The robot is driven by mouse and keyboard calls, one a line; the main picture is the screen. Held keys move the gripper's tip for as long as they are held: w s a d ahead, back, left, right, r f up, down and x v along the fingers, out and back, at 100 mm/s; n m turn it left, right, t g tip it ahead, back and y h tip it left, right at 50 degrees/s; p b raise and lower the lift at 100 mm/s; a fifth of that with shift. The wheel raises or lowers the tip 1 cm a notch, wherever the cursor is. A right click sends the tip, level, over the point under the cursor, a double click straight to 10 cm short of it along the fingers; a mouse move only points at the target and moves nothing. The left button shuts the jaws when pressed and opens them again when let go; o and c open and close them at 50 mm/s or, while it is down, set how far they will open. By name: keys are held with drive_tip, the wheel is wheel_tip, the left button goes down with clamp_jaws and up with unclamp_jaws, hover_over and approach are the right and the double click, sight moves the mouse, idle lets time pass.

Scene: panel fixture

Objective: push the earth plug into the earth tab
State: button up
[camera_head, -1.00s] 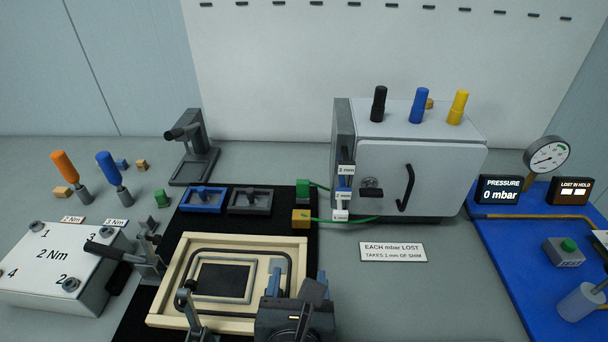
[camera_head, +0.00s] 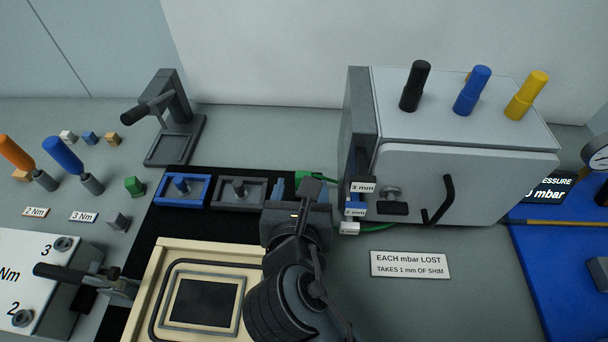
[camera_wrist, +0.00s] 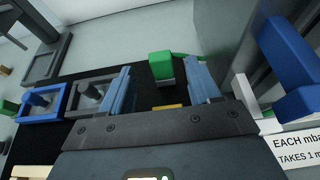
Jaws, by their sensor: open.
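A green block (camera_head: 312,176) with a green lead stands at the back right of the black mat, partly hidden by my gripper; I take it for the earth plug. In the wrist view the green block (camera_wrist: 164,66) is ahead of and between my fingers, close to the right one, with no clear contact. My gripper (camera_head: 298,186) is open and empty, its blue fingers apart (camera_wrist: 160,85). A yellow block (camera_wrist: 168,106) shows only as an edge between the fingers. I cannot make out which part is the earth tab.
The grey cabinet (camera_head: 470,185) stands close to the right of my gripper, with shim labels on its left side. Blue (camera_head: 182,190) and grey (camera_head: 240,193) trays lie to the left. A cream frame (camera_head: 165,270) is in front. A sign (camera_head: 410,264) lies on the bench.

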sight(303, 174)
drive_tip(key=x, duration=0.5)
drive_tip(key=shift+w+r, duration=0.2)
drive_tip(key=c, duration=1)
